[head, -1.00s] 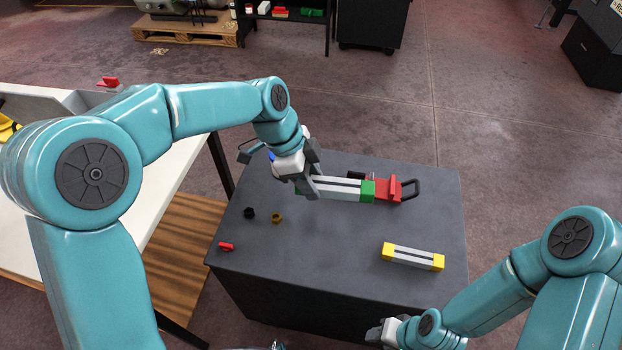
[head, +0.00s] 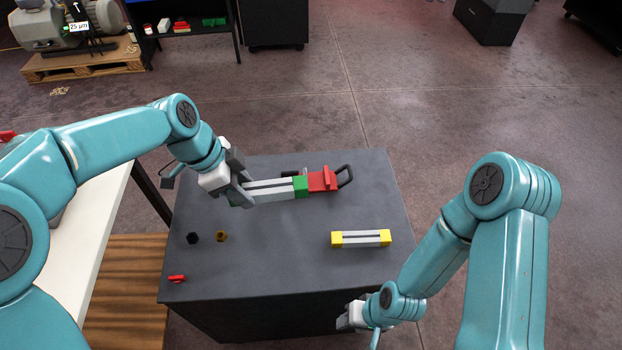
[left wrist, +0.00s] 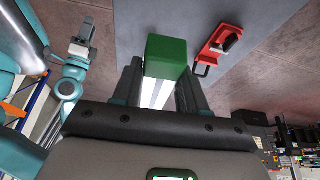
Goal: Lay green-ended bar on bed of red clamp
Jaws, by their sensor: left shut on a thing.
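The green-ended bar (head: 272,190) is a grey slotted bar with green end blocks. My left gripper (head: 240,190) is shut on it near its left end. In the left wrist view, one green end (left wrist: 166,56) sticks out beyond the fingers. The red clamp (head: 322,180) with a black handle is at the back right of the table, just right of the bar's right green end in the head view. In the left wrist view the red clamp (left wrist: 222,42) shows apart from the green end. My right gripper (head: 350,316) is at the table's front edge, away from the bar; its jaws are unclear.
A yellow-ended bar (head: 361,238) lies at the right front of the dark table (head: 270,275). A black nut (head: 192,238), a brass nut (head: 221,236) and a small red piece (head: 177,279) lie at the left. The table's middle front is clear.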

